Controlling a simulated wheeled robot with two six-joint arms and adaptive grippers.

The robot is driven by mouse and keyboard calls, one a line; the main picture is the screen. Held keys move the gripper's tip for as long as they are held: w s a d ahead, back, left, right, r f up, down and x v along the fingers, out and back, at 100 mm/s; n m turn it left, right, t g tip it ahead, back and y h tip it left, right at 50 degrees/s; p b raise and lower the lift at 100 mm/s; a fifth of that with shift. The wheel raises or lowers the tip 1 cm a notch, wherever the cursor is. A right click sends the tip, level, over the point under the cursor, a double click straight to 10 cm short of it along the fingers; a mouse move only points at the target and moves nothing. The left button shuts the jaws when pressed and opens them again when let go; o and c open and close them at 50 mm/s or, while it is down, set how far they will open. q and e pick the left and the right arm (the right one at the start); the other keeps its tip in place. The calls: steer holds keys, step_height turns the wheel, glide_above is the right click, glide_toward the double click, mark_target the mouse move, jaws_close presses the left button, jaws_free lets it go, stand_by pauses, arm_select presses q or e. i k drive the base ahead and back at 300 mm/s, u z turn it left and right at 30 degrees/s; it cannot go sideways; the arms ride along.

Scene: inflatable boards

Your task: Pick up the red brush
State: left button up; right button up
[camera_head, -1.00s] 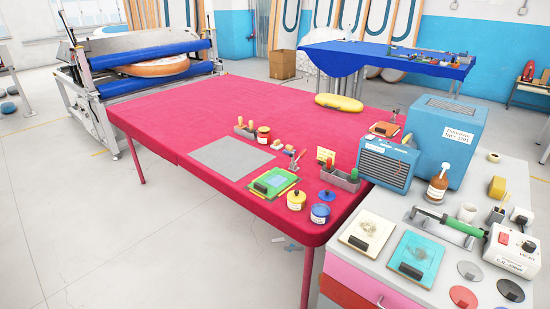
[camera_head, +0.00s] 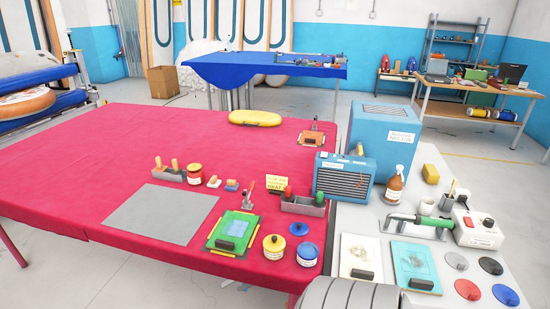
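A grey holder (camera_head: 303,207) stands near the right edge of the pink table. A green handle (camera_head: 288,192) and a red handle (camera_head: 319,197) stick up from it. The red handle may be the red brush, but its lower end is hidden in the holder. A small tool with a red tip (camera_head: 247,200) stands to the left, by the green board; I cannot tell whether it is a brush. Neither gripper is in view.
The white worktop (camera_head: 345,218) at right is crowded. A grey ribbed part shows at the bottom edge. The table's left side is clear.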

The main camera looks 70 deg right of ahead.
mark_target(288, 197)
steer(key=z, duration=0.5)
steer(key=i, duration=0.8)
steer(key=z, duration=0.75)
